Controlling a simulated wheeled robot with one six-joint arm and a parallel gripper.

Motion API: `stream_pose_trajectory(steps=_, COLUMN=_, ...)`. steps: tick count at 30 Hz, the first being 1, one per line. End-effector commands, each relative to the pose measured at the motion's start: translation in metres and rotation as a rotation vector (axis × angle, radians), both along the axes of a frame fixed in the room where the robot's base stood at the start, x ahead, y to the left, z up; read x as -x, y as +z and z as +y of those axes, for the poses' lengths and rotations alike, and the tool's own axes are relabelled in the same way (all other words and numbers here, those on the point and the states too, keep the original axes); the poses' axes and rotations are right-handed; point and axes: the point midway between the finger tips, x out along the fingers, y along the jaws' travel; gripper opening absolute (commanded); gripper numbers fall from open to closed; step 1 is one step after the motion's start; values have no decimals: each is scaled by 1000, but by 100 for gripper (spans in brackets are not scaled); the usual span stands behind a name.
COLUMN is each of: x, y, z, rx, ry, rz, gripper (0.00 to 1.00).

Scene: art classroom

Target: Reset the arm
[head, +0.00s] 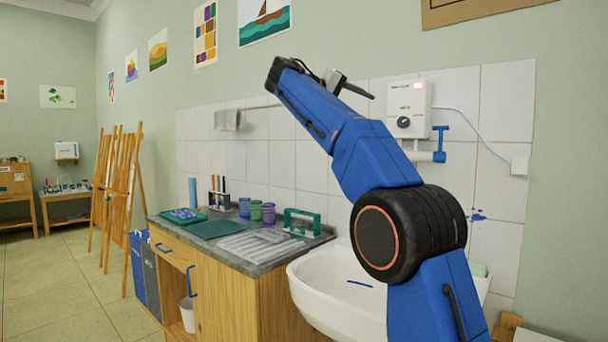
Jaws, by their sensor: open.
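My blue arm rises from the lower right, in front of the sink, and bends at a large black joint. Its upper link reaches up and to the left. My gripper (352,86) is at the top, partly hidden behind that link. Its dark fingers point right, high in front of the tiled wall. It is open, and I see nothing held in it.
A white sink (330,295) is partly hidden by my arm. Left of it is a wooden cabinet (257,300) with trays, jars and brushes on its counter. A white heater (409,107) hangs right of my gripper. Easels (122,190) stand left.

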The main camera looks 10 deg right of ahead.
Motion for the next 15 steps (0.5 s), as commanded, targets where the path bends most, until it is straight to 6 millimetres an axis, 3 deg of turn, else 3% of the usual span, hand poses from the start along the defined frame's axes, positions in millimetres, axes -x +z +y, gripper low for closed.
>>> stream_pose_trajectory(steps=8, x=17, y=-18, z=-13, rx=-51, ry=66, rz=56, gripper=51)
stream_pose_trajectory(steps=15, x=55, y=-71, z=-29, rx=-165, ry=181, rz=152, gripper=51)
